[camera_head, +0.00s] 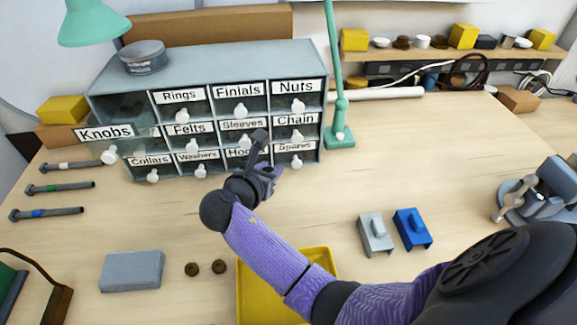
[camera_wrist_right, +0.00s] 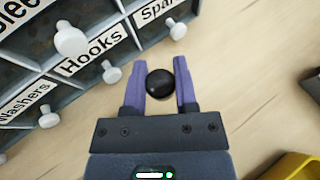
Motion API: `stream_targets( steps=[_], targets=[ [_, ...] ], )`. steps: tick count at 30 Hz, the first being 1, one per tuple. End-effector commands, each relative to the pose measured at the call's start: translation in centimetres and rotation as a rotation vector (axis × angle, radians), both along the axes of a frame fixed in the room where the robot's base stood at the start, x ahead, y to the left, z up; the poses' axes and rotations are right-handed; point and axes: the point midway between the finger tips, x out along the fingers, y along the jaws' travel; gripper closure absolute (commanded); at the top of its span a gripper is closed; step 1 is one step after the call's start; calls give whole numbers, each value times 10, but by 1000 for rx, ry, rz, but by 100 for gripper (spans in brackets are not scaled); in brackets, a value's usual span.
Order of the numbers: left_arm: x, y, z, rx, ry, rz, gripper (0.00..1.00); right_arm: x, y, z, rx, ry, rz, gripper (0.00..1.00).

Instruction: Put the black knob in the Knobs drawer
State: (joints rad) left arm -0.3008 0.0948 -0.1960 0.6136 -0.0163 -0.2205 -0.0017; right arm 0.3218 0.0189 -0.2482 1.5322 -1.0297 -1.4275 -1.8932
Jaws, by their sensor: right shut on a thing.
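The black knob (camera_wrist_right: 160,84) is a round, glossy black ball in the right wrist view. It sits between the two purple fingers of my right gripper (camera_wrist_right: 159,78), which is shut on it. In the head view my right gripper (camera_head: 262,165) is in front of the lower right drawers of the grey cabinet (camera_head: 215,62); the knob cannot be made out there. The Knobs drawer (camera_head: 106,132), at the cabinet's left end, juts out towards me, open, with a white pull below its label. It is well to the left of my right gripper. My left gripper is not in view.
Three dark rods (camera_head: 60,189) lie left of the cabinet. A teal lamp post (camera_head: 340,118) stands at its right. A grey block (camera_head: 131,271), two small brown knobs (camera_head: 219,266) and a yellow tray (camera_head: 244,292) are in front. The table between cabinet and grey block is clear.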

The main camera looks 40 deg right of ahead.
Motion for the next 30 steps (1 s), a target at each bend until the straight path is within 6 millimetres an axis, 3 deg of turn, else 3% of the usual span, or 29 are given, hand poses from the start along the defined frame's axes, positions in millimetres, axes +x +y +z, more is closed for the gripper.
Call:
stream_targets(
  steps=[1,9,19,20,24,30],
  targets=[
    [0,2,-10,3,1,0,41,0,0,-16,-1,4,-1,100],
    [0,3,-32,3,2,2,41,0,0,-60,0,4,2,100],
    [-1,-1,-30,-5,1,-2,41,0,0,-62,-1,2,1,100],
    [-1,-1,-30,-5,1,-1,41,0,0,-62,0,1,0,60],
    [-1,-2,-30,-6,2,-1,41,0,0,-62,0,1,0,30],
    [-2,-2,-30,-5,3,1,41,0,0,-61,0,1,0,29]
  ],
)
